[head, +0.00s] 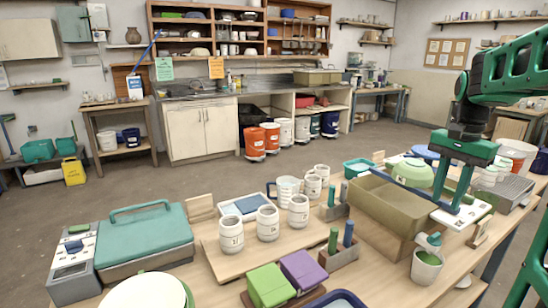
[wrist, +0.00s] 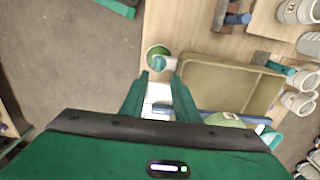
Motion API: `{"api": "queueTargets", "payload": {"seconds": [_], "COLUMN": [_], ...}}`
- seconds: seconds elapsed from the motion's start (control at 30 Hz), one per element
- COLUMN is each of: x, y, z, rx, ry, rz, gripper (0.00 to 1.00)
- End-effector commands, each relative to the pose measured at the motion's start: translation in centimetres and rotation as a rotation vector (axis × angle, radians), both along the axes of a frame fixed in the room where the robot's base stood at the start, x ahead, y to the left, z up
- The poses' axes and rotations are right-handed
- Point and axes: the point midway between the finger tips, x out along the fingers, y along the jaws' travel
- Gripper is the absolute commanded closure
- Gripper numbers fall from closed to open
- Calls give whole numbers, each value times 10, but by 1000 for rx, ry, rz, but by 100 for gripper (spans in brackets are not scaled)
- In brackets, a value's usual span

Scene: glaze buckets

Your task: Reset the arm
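My green gripper (head: 445,203) hangs pointing down over the right part of the table, beside the tan tray (head: 397,229). In the wrist view my gripper (wrist: 158,88) has its two fingers apart with a gap between them. Nothing appears held. A white flat object (wrist: 158,99) shows below, between the fingers, and seems to lie on the table. A small cup with green contents (head: 427,262) stands in front of the gripper. In the wrist view this cup (wrist: 158,56) is just beyond the fingertips.
Several white numbered jars (head: 268,222) stand on a wooden board at the table's middle. A green bowl (head: 412,173) is by the tan tray. A teal case (head: 145,236), a green block (head: 268,284) and a purple block (head: 304,271) are further left. Open floor lies behind the table.

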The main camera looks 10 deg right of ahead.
Motion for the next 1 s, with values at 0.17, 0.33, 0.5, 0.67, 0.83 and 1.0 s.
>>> {"api": "queueTargets", "payload": {"seconds": [0.17,0.33,0.5,0.67,0.83,1.0], "x": [-34,-98,-155,-188,-198,-198], "y": [24,62,92,107,112,112], "z": [-13,-46,-82,-106,-114,-113], "rx": [6,12,13,13,11,11], "ry": [-4,-6,-4,-1,1,1], "rz": [112,327,528,646,686,686], "gripper": [72,72,72,72,72,72]}}
